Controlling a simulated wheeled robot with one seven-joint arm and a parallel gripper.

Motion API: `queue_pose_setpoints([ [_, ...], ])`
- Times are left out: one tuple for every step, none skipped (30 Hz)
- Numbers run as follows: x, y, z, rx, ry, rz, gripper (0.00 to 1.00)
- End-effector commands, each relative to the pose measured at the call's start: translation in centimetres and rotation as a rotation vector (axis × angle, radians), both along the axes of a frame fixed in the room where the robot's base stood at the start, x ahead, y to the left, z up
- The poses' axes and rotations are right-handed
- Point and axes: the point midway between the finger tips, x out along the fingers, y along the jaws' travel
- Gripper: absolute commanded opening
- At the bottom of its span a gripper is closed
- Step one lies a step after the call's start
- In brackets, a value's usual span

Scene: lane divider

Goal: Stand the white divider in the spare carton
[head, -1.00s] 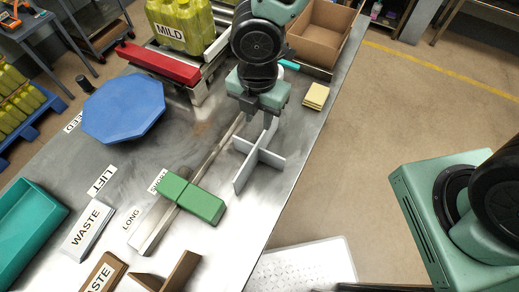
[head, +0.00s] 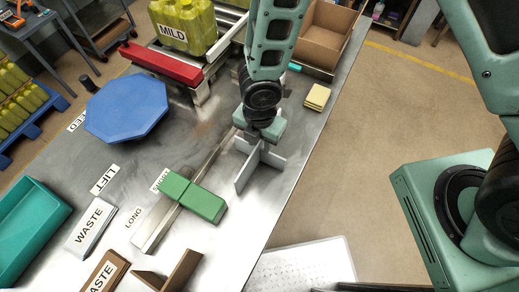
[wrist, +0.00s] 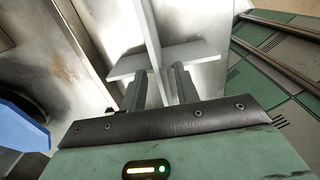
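The white divider (head: 258,165), two panels crossed, stands on the metal table near its right edge. It also shows in the wrist view (wrist: 190,55). My gripper (head: 258,138) is over the divider's far end, lower than before. In the wrist view my gripper's two fingers (wrist: 162,86) are apart, one on each side of the line of one panel, close to the cross panel. Contact is not clear. An open, empty-looking brown carton (head: 318,52) stands at the table's far end; I cannot tell for certain that it is the spare carton.
Green blocks (head: 190,195) lie across a metal rail left of the divider. A blue octagonal plate (head: 126,106) and a red bar (head: 160,64) lie farther left. Yellow pads (head: 317,97) lie near the right edge. Yellow-green jugs (head: 185,25) stand behind.

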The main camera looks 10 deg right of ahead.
Motion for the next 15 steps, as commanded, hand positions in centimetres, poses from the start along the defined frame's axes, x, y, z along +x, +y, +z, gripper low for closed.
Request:
queue_pose_setpoints([
  [0.01,0.01,0.01,0.0,0.0,0.0,0.31],
  [0.01,0.01,0.01,0.0,0.0,0.0,0.31],
  [0.01,0.01,0.01,0.0,0.0,0.0,0.31],
  [0.01,0.01,0.01,0.0,0.0,0.0,0.31],
  [0.01,0.01,0.0,0.0,0.0,0.0,0.31],
  [0.01,0.01,-0.02,0.0,0.0,0.0,0.31],
  [0.01,0.01,-0.05,0.0,0.0,0.0,0.31],
  [0.0,0.0,-0.08,0.0,0.0,0.0,0.31],
  [0.0,0.0,-0.13,0.0,0.0,0.0,0.31],
  [0.0,0.01,-0.17,0.0,0.0,0.0,0.31],
  [0.0,0.0,-0.22,0.0,0.0,0.0,0.31],
  [-0.01,0.01,-0.28,0.0,0.0,0.0,0.31],
  [0.0,0.01,-0.33,0.0,0.0,0.0,0.31],
  [0.0,0.0,-0.37,0.0,0.0,0.0,0.31],
  [0.0,0.01,-0.42,0.0,0.0,0.0,0.31],
])
